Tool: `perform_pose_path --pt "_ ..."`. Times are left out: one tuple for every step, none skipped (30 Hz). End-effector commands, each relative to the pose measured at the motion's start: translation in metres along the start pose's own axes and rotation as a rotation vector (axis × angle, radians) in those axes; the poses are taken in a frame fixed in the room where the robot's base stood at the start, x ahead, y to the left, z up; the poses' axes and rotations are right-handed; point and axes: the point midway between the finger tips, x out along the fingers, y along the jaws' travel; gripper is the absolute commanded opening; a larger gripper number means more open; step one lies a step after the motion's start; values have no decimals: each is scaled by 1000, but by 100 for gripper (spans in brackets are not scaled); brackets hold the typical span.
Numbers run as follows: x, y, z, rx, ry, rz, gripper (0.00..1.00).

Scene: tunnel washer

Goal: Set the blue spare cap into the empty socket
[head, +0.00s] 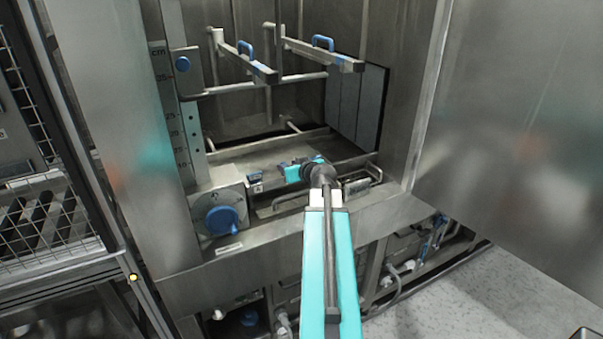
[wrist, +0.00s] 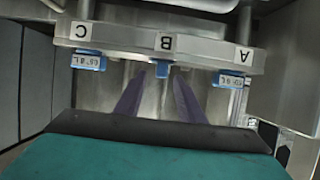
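In the wrist view a metal rail (wrist: 205,56) carries the labels C, B and A. Blue caps with small printed labels sit under C (wrist: 89,61) and under A (wrist: 232,80). A narrower blue piece (wrist: 161,71) shows under B; I cannot tell whether it is the spare cap or how deep it sits. My gripper (wrist: 161,77) points at B with its two dark fingers apart, one on each side of that piece, with slim gaps visible. In the head view my wrist hides most of the rail and the fingertips. The empty socket is not clearly identifiable.
In the head view, two bars with blue handles (head: 323,41) hang above in the metal chamber. A blue knob (head: 222,220) stands on a plate at the left of the opening. An open metal door (head: 515,120) is at the right.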

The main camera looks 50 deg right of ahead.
Motion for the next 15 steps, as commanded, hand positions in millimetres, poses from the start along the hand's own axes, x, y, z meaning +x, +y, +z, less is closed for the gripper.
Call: perform_pose_path --pt "-8 -1 2 -1 2 1 35" --pt "-11 -1 2 0 2 1 35" --pt "-16 -1 3 0 1 0 35" --pt "-19 -1 3 0 1 0 35" --pt "-23 -1 3 0 1 1 35" --pt "-28 0 2 -1 2 2 35" --pt "-32 0 2 -1 2 2 35" --pt "-35 0 2 0 2 1 35" --pt "-40 -1 3 0 1 1 35" --pt "-43 -1 3 0 1 1 35" --pt "-47 -1 3 0 1 1 35" --pt "-52 -1 3 -1 1 1 35" --pt "-53 -1 3 -1 1 1 35" --pt "-56 0 4 -1 1 1 35" --pt "-60 0 3 -1 2 1 35"
